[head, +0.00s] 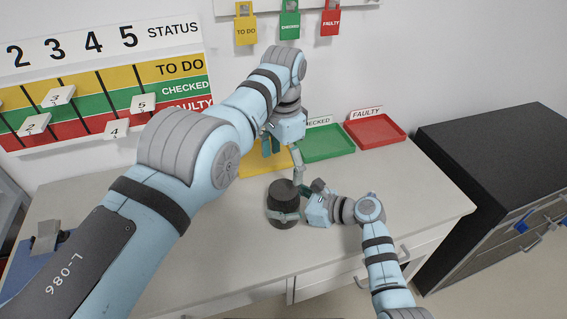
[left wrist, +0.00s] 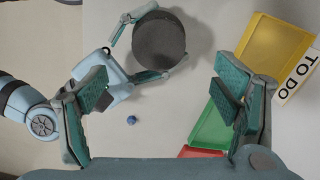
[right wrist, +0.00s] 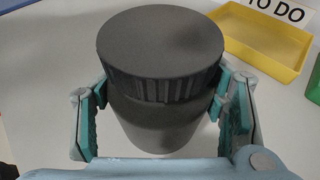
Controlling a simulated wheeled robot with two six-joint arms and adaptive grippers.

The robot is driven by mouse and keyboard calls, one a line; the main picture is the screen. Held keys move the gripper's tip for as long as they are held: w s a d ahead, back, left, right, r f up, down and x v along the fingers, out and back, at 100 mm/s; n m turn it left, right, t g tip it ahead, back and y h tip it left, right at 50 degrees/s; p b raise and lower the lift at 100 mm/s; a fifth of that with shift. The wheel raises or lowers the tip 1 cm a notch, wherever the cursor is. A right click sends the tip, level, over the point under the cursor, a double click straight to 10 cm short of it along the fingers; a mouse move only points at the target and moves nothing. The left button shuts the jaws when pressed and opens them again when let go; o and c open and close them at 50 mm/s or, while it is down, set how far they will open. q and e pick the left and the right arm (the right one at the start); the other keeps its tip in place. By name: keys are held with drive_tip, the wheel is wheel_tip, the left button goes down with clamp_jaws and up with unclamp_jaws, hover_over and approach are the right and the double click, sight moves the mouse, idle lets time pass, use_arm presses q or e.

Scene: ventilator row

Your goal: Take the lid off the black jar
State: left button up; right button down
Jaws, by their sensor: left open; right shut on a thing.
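The black jar (head: 283,214) stands upright on the table, with its dark, ribbed round lid (right wrist: 160,45) on top. The lid's flat top also shows in the left wrist view (left wrist: 159,40). My right gripper (right wrist: 160,100) is shut on the jar from the side, one finger on each side of the body around the lid's lower edge. My left gripper (head: 283,160) is open and empty above and behind the jar, fingers pointing down. In the left wrist view the jar lies beyond the gap between its fingers (left wrist: 163,98), toward the top of the picture.
A yellow tray (right wrist: 262,45), a green tray (head: 330,145) and a red tray (head: 378,132) stand along the wall behind the jar. A small blue thing (left wrist: 131,119) lies near my right gripper.

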sight(283, 189)
use_arm(q)
drive_tip(key=shift+m, duration=1)
drive_tip(key=shift+s+f+m, duration=0.1)
drive_tip(key=shift+f+m, duration=0.2)
drive_tip(key=shift+f, duration=0.05)
wheel_tip(283, 189, down, 7)
drive_tip(key=shift+f, duration=0.2)
drive_tip(key=c, duration=1.2)
drive_tip(key=n, duration=0.7)
drive_tip(key=shift+s+n, duration=0.1)
drive_tip(key=shift+n, duration=0.2)
drive_tip(key=n, duration=0.5)
drive_tip(key=shift+r, duration=0.25)
